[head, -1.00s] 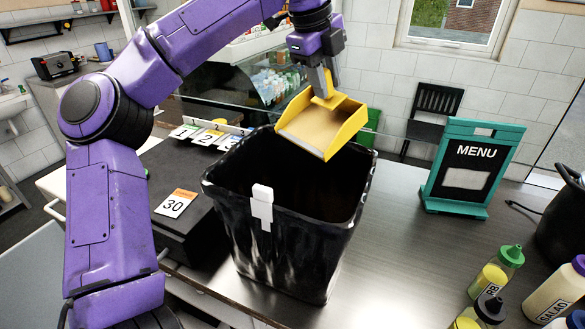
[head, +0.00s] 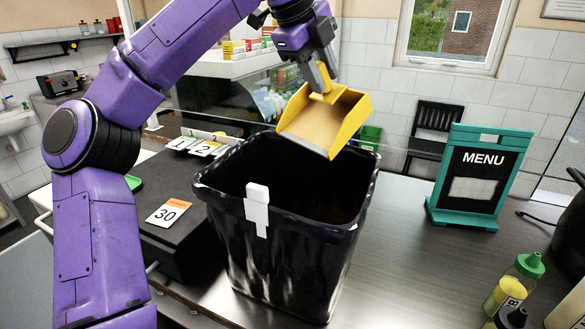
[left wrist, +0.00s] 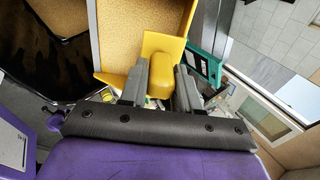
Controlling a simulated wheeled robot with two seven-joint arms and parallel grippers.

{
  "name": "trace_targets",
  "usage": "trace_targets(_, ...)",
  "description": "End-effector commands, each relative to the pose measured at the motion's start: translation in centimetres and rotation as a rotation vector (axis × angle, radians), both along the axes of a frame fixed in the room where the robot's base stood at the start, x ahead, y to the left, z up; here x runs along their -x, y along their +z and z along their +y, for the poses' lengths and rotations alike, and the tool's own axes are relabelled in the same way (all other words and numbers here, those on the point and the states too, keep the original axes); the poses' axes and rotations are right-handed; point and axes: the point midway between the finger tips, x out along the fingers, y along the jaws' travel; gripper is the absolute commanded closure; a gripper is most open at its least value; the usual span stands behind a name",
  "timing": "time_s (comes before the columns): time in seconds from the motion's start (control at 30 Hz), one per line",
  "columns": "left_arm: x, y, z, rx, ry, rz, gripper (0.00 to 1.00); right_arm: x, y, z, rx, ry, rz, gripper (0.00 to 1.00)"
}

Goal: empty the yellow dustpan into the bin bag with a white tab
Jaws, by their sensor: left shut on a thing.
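My left gripper (head: 321,80) is shut on the dustpan's handle, which shows between the fingers in the left wrist view (left wrist: 161,78). The bin bag (head: 285,262) stands upright and open on the counter, with a white tab (head: 257,209) on its near rim. Its inside is dark. My right gripper is out of view.
A green MENU stand (head: 477,180) is on the counter to the right, with a squeeze bottle (head: 515,285) at the near right. A dark box with a 30 card (head: 169,213) and number cards (head: 205,148) is left of the bag. The counter between bag and stand is clear.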

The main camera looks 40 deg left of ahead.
Motion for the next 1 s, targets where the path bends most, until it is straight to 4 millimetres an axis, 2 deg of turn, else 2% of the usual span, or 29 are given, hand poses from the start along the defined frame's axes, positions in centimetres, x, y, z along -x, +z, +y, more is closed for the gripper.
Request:
trace_targets(0.03,0.2,-0.6,0.0,0.003,0.0,-0.018,1.0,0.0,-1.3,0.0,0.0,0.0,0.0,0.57)
trace_targets(0.6,2.9,0.2,0.2,0.03,-0.006,-0.204,1.0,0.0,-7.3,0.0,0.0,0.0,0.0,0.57)
trace_targets(1.0,3.2,0.7,0.2,0.032,-0.006,-0.221,1.0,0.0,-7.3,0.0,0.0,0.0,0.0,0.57)
